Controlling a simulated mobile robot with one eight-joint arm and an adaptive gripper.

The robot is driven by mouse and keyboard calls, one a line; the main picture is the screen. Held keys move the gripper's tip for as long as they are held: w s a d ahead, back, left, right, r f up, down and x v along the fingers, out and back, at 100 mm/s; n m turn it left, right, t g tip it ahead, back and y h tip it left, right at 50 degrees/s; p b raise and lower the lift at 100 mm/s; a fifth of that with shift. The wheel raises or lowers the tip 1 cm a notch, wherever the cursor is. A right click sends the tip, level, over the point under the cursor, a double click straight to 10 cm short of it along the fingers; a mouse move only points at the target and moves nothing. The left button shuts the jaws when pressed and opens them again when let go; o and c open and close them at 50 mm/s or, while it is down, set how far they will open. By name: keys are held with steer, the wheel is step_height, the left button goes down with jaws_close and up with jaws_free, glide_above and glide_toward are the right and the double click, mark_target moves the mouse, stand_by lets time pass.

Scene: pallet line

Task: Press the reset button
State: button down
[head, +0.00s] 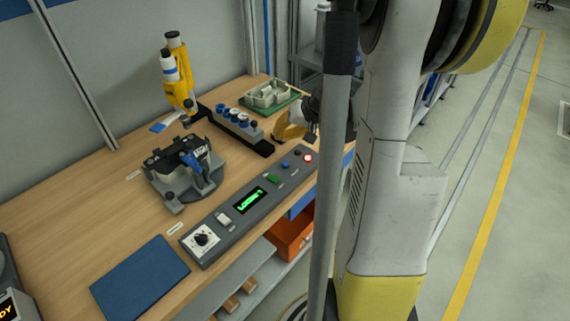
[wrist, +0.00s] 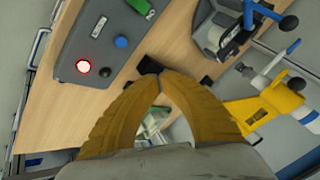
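The grey control panel (head: 232,214) lies along the front edge of the wooden bench. Its right end carries a blue button (head: 285,164), a small dark button (head: 297,153) and a white-lit button with a red ring (head: 308,158). In the wrist view the blue button (wrist: 121,41), dark button (wrist: 105,72) and lit button (wrist: 83,66) show at upper left. Labels are too small to tell which is reset. My gripper (head: 284,138) is above the bench beyond the panel's right end, apart from the buttons. Its yellow fingers (wrist: 158,80) meet at the tips, with nothing between them.
A dark fixture with a blue handle (head: 190,163) stands behind the panel. A rack with blue-topped pieces (head: 238,124), a yellow tool (head: 178,85) and a green tray (head: 270,106) stand farther back. A blue mat (head: 140,279) lies at front left.

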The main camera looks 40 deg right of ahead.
steer(key=b, duration=0.7)
glide_toward(277, 163)
steer(key=shift+w+r+x, duration=0.1)
steer(key=shift+w+x, duration=0.05)
steer(key=shift+x, duration=0.7)
steer(key=shift+w+r+x, duration=0.15)
steer(key=shift+x, duration=0.65)
steer(key=shift+w+r+x, duration=0.1)
steer(key=shift+w+x, duration=0.05)
steer(key=shift+x, duration=0.7)
steer(key=shift+f, duration=0.15)
steer(key=shift+f, duration=0.25)
steer(key=shift+f+b, duration=0.5)
steer(key=shift+b, duration=0.1)
steer(key=shift+r+p, duration=0.7)
steer(key=shift+r, duration=0.25)
steer(key=shift+r+p, duration=1.9)
steer(key=shift+r, duration=0.6)
